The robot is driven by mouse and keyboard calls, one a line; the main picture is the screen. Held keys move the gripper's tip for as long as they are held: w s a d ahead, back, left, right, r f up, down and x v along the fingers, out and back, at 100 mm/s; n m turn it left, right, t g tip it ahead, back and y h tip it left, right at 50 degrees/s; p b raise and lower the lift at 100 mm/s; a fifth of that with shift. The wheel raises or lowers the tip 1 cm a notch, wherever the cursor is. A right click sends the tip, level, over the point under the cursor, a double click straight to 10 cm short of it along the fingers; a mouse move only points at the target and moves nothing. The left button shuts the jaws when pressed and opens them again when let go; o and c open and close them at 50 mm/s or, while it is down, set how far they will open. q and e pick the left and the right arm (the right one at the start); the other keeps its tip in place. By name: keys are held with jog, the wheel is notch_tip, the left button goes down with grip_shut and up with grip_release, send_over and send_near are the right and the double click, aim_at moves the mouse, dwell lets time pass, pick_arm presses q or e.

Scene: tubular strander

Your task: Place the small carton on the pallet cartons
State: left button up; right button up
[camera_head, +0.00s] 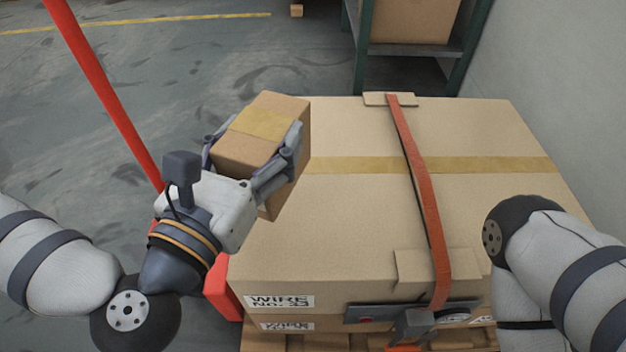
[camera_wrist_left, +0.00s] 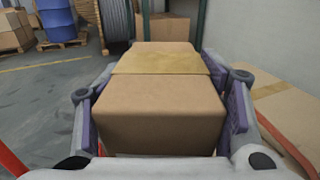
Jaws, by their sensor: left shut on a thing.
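The small carton (camera_head: 262,131) is brown with a yellow tape band. My left gripper (camera_head: 255,150) is shut on it, a finger on each side. The carton is tilted and shows in front of the left part of the pallet cartons' top. I cannot tell how far above them it is. The left wrist view shows the small carton (camera_wrist_left: 160,100) between both fingers. The pallet cartons (camera_head: 350,220) are large and brown, with yellow tape, an orange strap and a "WIRE" label. My right arm comes in at the right; its gripper is not in view.
The orange strap (camera_head: 425,205) runs over the pallet cartons, with a buckle at the front. A wooden pallet (camera_head: 300,341) lies beneath. A red bar (camera_head: 105,95) stands at the left. A green rack (camera_head: 365,50) and a wall are behind. A blue drum (camera_wrist_left: 56,20) shows in the left wrist view.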

pick_arm(q)
jog(key=shift+w+d+f+b, duration=0.3)
jog(key=shift+w+f+b, duration=0.1)
jog(key=shift+f+b, duration=0.2)
jog(key=shift+w+d+f+b, duration=0.3)
jog(key=shift+w+f+b, duration=0.1)
jog(key=shift+f+b, duration=0.15)
jog(key=shift+w+d+f, duration=0.15)
jog(key=shift+w+d, duration=0.7)
jog(key=shift+w, duration=0.2)
jog(key=shift+w+d+f+b, duration=0.45)
jog(key=shift+w+d+f, duration=0.3)
jog(key=shift+f, duration=0.8)
jog(key=shift+w+d+f+b, duration=0.45)
jog(key=shift+w+f, duration=0.5)
jog(key=shift+f, duration=0.65)
jog(key=shift+w+d+f+b, duration=0.4)
jog(key=shift+w+d+f, duration=0.4)
jog(key=shift+f, duration=0.75)
jog(key=o, duration=1.8)
jog(key=shift+a, duration=0.1)
jog(key=shift+c, duration=0.2)
pick_arm(e)
jog(key=shift+g, duration=0.4)
jog(key=f, duration=0.2)
jog(key=s+f, duration=0.1)
jog(key=f, duration=0.2)
jog(key=shift+s+f, duration=0.3)
jog(key=shift+s, duration=0.05)
